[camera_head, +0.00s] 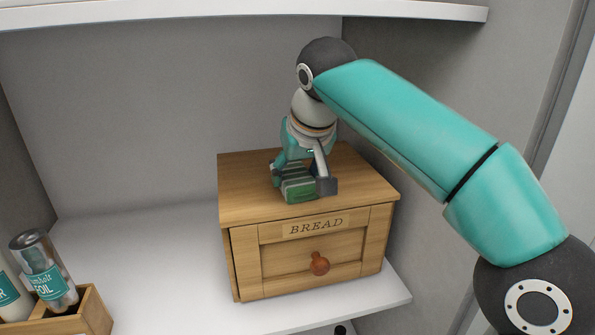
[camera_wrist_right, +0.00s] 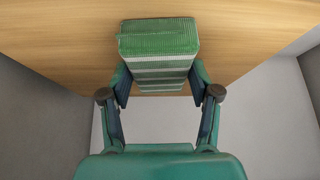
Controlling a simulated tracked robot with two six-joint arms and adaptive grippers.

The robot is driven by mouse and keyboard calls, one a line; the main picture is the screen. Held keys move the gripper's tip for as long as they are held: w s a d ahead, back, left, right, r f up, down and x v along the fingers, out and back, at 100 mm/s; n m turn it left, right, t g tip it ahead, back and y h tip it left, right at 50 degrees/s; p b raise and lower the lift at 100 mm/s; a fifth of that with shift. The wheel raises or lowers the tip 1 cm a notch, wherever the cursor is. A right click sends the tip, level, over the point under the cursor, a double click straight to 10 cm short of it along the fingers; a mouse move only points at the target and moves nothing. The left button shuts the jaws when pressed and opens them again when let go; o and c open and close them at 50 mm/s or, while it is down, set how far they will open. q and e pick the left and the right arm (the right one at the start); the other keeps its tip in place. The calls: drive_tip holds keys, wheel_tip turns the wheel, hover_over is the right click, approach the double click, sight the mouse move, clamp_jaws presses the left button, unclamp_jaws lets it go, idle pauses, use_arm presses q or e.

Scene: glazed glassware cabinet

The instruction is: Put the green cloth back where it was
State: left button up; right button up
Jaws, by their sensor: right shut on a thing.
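The green cloth (camera_head: 297,183) is a folded bundle with pale stripes, on or just above the top of the wooden bread box (camera_head: 245,187). My right gripper (camera_head: 302,184) reaches down over the box and is shut on the cloth. In the right wrist view the cloth (camera_wrist_right: 158,52) sits between the two fingers of my right gripper (camera_wrist_right: 160,82), with the wooden top (camera_wrist_right: 60,40) behind it. I cannot tell whether the cloth touches the wood. My left gripper is not in view.
The bread box stands on a white shelf (camera_head: 140,245) near the right wall, with a front knob (camera_head: 319,263). A wooden caddy (camera_head: 92,312) with a foil roll (camera_head: 45,270) is at the lower left. A shelf board (camera_head: 240,10) runs above. The shelf between caddy and box is clear.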

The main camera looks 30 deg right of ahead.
drive_tip(key=o, duration=1.2)
drive_tip(key=shift+s+r, duration=0.2)
drive_tip(key=shift+r, duration=0.3)
drive_tip(key=shift+s+a+r+b, duration=0.1)
drive_tip(key=shift+s+a+b, duration=0.3)
drive_tip(key=shift+s, duration=1.6)
drive_tip(key=shift+s+a+f+b, duration=0.1)
drive_tip(key=shift+s+a+b, duration=0.3)
drive_tip(key=shift+s, duration=1.6)
drive_tip(key=shift+s+a+r+b, duration=0.1)
drive_tip(key=shift+s+a+b, duration=0.3)
drive_tip(key=shift+s, duration=1.6)
drive_tip(key=shift+d, duration=0.1)
